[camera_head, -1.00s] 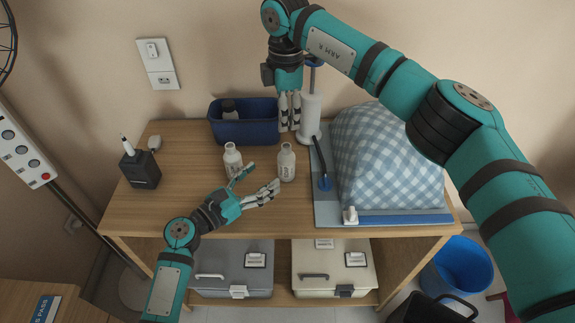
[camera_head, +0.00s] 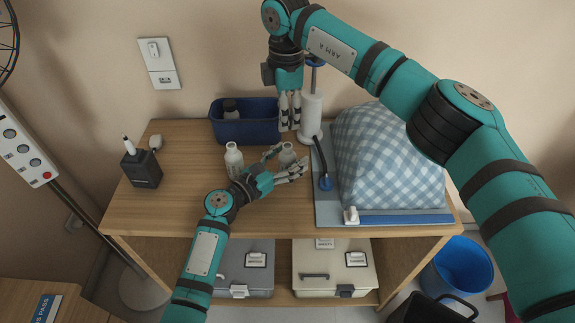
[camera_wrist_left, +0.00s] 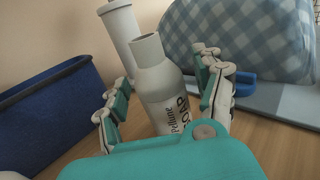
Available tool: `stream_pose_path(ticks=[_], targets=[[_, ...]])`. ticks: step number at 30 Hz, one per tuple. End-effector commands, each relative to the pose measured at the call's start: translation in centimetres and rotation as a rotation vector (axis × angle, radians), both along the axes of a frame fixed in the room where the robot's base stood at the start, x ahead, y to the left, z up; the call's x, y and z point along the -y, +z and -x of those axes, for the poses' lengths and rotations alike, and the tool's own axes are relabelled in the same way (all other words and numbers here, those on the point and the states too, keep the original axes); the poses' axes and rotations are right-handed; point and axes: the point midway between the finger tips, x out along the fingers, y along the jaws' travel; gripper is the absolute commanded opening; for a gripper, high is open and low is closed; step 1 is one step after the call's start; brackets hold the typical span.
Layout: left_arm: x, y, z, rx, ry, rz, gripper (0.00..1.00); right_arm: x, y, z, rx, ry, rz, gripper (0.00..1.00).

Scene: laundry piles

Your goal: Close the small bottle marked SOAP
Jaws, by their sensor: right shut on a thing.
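The white SOAP bottle (camera_head: 288,153) stands upright on the wooden table. In the left wrist view the bottle (camera_wrist_left: 160,85) shows its printed label and a bare neck with no cap on it. My left gripper (camera_head: 290,162) is open, with a finger on each side of this bottle; it also shows in the left wrist view (camera_wrist_left: 160,88). Gaps show between the fingers and the bottle. My right gripper (camera_head: 290,122) hangs fingers down behind the bottle, beside the white cylinder. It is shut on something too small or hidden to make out.
A second white bottle (camera_head: 233,160) stands just left of the SOAP bottle. A blue bin (camera_head: 245,130) is behind it. A white cylinder (camera_head: 312,112) and a checked blue cover (camera_head: 388,155) stand to the right. The table's front left is clear.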

Motion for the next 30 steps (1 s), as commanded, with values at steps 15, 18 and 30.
stream_pose_path(ticks=[15,18,30], targets=[[-0.05,-0.02,0.02,0.0,0.0,0.0,0.0,-0.01,0.0,0.0,0.0,0.0,0.0,0.21],[-0.05,-0.03,0.02,0.0,0.0,0.0,0.0,0.0,0.0,0.0,0.0,0.0,0.0,0.21],[-0.06,-0.05,0.03,-0.001,0.0,-0.001,0.0,0.0,0.0,0.0,0.0,0.0,0.0,0.21]])
